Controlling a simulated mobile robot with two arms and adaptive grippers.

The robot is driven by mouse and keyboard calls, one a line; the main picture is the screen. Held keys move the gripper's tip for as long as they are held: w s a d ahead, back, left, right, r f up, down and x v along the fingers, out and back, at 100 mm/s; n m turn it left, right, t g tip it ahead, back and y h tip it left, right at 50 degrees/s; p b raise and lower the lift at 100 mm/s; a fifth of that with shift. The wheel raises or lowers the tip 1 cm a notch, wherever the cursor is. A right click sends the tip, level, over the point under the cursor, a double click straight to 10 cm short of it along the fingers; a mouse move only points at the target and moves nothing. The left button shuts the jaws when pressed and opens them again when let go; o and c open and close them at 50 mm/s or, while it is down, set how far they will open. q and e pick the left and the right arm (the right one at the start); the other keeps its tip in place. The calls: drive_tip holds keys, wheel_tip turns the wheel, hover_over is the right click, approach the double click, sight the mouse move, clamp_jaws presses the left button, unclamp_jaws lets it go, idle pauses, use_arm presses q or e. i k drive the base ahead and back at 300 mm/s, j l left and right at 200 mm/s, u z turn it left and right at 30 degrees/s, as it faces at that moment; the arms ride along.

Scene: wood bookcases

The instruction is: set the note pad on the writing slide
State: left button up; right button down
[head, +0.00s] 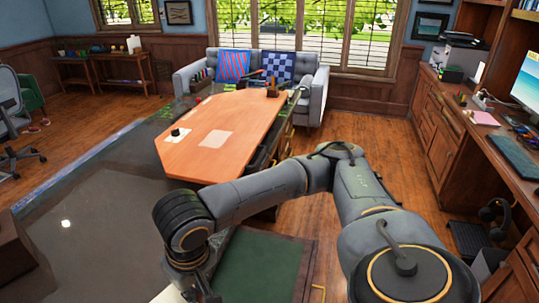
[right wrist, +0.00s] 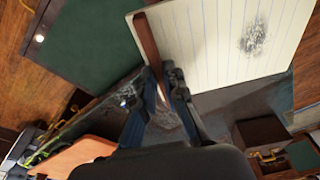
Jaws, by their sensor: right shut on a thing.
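My right gripper (right wrist: 165,85) is shut on the edge of the note pad (right wrist: 220,50), a cream lined pad with a brown bound edge and a grey smudge. In the right wrist view the pad extends to the right of the fingers. In the head view only a pale sliver of it (head: 170,295) shows at the bottom, beside my right wrist. The writing slide (head: 265,268), a green panel with a brown frame, lies at the bottom centre, right of the gripper; it also shows in the right wrist view (right wrist: 100,38). I cannot tell the pad's height. My left gripper is out of view.
A dark stone desk surface (head: 85,215) spreads at the left, with an orange wooden top (head: 225,125) beyond. A brown box (right wrist: 262,132) with a gold handle shows in the right wrist view. A side desk with a keyboard (head: 510,155) runs along the right. Wooden floor lies between.

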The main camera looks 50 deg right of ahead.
sight(261, 285)
drive_tip(key=l+z, duration=0.1)
drive_tip(key=z, duration=1.25)
drive_tip(key=i+j+z, duration=0.1)
drive_tip(key=i+z, duration=0.2)
drive_tip(key=i, duration=0.15)
